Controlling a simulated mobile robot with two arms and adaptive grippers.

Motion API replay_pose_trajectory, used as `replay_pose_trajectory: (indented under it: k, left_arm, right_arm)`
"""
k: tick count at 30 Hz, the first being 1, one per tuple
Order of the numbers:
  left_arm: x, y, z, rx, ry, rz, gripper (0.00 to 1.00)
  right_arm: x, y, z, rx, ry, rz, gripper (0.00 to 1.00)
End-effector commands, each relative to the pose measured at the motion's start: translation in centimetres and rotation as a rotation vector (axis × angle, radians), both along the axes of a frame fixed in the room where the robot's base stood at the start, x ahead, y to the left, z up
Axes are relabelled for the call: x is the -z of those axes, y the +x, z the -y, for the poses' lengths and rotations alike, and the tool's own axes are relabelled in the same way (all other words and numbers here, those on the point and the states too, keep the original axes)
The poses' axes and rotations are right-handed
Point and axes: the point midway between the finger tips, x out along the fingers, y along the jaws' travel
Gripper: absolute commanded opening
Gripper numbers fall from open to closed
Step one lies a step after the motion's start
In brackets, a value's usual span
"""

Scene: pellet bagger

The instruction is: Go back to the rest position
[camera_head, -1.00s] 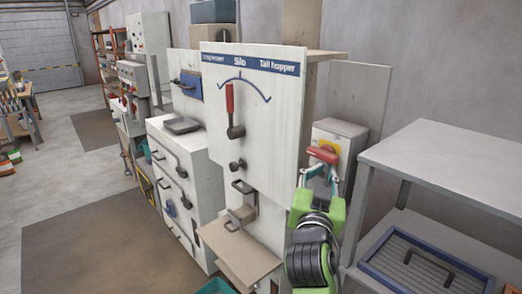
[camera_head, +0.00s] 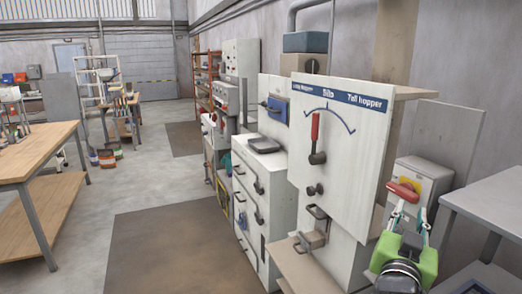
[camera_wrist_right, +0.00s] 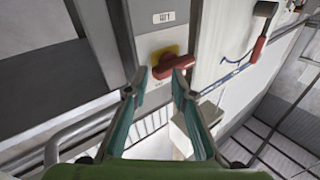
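My right gripper (camera_head: 411,212) is at the lower right of the head view, just in front of the red rotary handle (camera_head: 403,191) on its yellow plate (camera_head: 423,186). In the right wrist view the gripper (camera_wrist_right: 157,88) has its teal fingers spread apart with nothing held between them. The red handle (camera_wrist_right: 173,66) lies just beyond the tips there; its right part is close to the right fingertip, and I cannot tell if they touch. My left gripper is not in view.
A white silo panel (camera_head: 334,158) with a red lever (camera_head: 315,135) stands left of the gripper. A grey table (camera_head: 490,205) is on the right. A wooden workbench (camera_head: 35,150) stands at far left, with open floor (camera_head: 85,225) between.

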Motion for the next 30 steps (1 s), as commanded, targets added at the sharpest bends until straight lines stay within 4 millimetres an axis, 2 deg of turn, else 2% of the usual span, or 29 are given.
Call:
replay_pose_trajectory:
  k: [8, 11, 14, 16, 19, 21, 24, 27, 30]
  left_arm:
    - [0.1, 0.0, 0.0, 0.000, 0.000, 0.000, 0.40]
    - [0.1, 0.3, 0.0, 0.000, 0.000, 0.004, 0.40]
    - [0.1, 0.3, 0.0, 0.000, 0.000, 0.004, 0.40]
    - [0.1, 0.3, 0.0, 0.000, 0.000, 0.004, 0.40]
    - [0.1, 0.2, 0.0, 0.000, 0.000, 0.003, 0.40]
    - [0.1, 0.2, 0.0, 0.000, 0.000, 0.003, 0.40]
    - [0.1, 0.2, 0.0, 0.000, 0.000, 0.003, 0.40]
    - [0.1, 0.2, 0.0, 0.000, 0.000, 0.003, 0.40]
    - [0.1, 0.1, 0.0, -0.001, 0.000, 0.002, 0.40]
  right_arm:
    - [5.7, -0.8, -0.4, -0.035, 0.022, -0.145, 0.24]
    - [8.9, -1.7, -0.7, -0.058, 0.031, -0.233, 0.24]
    - [12.8, -3.0, -1.3, -0.093, 0.044, -0.344, 0.24]
    - [16.2, -4.5, -2.0, -0.127, 0.052, -0.443, 0.24]
    - [22.0, -7.8, -3.4, -0.199, 0.067, -0.626, 0.24]
    - [26.1, -11.0, -4.6, -0.262, 0.076, -0.769, 0.24]
    - [30.6, -15.7, -6.4, -0.355, 0.087, -0.945, 0.24]
    - [33.6, -19.8, -7.9, -0.438, 0.095, -1.083, 0.24]
    - [35.7, -23.6, -9.3, -0.515, 0.102, -1.198, 0.24]
